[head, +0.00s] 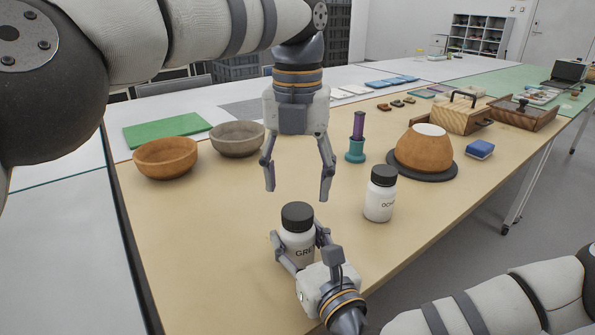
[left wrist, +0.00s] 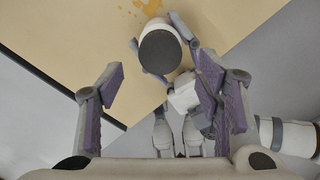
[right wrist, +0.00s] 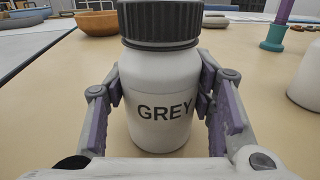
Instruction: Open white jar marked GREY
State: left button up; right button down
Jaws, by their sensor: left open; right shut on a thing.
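The white jar (head: 297,240) marked GREY stands upright on the table with its black ribbed lid (head: 297,215) on. My right gripper (head: 298,252) is shut around the jar's body from the front; the jar fills the space between its fingers in the right wrist view (right wrist: 160,105). My left gripper (head: 298,190) is open and empty, pointing down above the jar and a little behind it. In the left wrist view the lid (left wrist: 160,52) lies toward the top of the picture, beyond the open fingers (left wrist: 165,90).
A second white jar (head: 380,200) with a black lid stands to the right. An orange bowl (head: 166,158) and a grey bowl (head: 237,138) are back left. A purple and teal stand (head: 356,145) and an upturned orange pot (head: 425,148) are behind. Table left of the jar is clear.

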aim_at(297, 210)
pick_arm(q)
notch_tip(297, 210, down, 5)
jog(key=shift+f, duration=0.2)
